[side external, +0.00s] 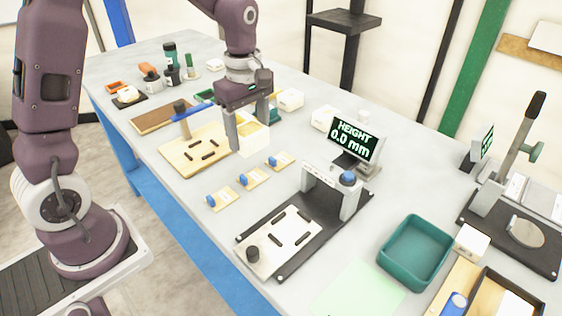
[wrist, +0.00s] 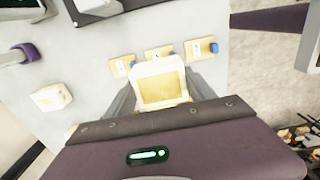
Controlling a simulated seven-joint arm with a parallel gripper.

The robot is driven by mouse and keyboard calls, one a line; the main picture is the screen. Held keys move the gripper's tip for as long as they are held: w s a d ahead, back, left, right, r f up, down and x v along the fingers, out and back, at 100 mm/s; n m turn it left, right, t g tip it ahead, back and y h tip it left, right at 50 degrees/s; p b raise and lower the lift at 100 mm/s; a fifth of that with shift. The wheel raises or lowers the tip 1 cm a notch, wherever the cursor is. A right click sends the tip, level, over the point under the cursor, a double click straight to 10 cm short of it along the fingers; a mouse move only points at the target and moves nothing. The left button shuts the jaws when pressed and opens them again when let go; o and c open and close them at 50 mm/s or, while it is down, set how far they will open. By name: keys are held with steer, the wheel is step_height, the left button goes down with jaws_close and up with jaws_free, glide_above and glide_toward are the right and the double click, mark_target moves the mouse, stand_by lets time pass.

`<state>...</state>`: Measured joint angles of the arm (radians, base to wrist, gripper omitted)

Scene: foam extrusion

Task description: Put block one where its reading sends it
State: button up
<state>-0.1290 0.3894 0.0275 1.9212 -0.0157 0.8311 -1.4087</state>
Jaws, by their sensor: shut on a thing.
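My gripper (side external: 250,136) is above the middle of the table, its fingers pointing down. It is shut on a pale yellow block with a whitish rim (side external: 254,138). In the wrist view the block (wrist: 160,86) sits between the two fingers. I cannot read a number on it. The height gauge's display (side external: 355,139) reads "HEIGHT 0.0 mm". Its frame and pale slotted plate (side external: 270,238) stand apart from the gripper, to the front right. Several numbered tags with blue parts lie between, including one tag (side external: 220,200) at the left; their numbers are too small to read.
A slotted wooden board (side external: 181,160) lies left of the gripper. White blocks (side external: 290,99) stand behind it. A teal tray (side external: 387,256) is at the right, with a lever-type instrument (side external: 490,200) beyond. A pale green sheet (side external: 350,292) lies at the front.

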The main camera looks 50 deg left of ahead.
steer(key=s+a+f, duration=0.1)
steer(key=s+a, duration=0.1)
steer(key=a, duration=0.6)
steer(key=s+a+f, duration=0.1)
steer(key=s+a, duration=0.1)
steer(key=a, duration=0.6)
steer(key=shift+a+f, duration=0.2)
steer(key=shift+f, duration=2.7)
steer(key=shift+f, duration=0.45)
steer(key=o, duration=1.5)
steer(key=shift+o, duration=0.2)
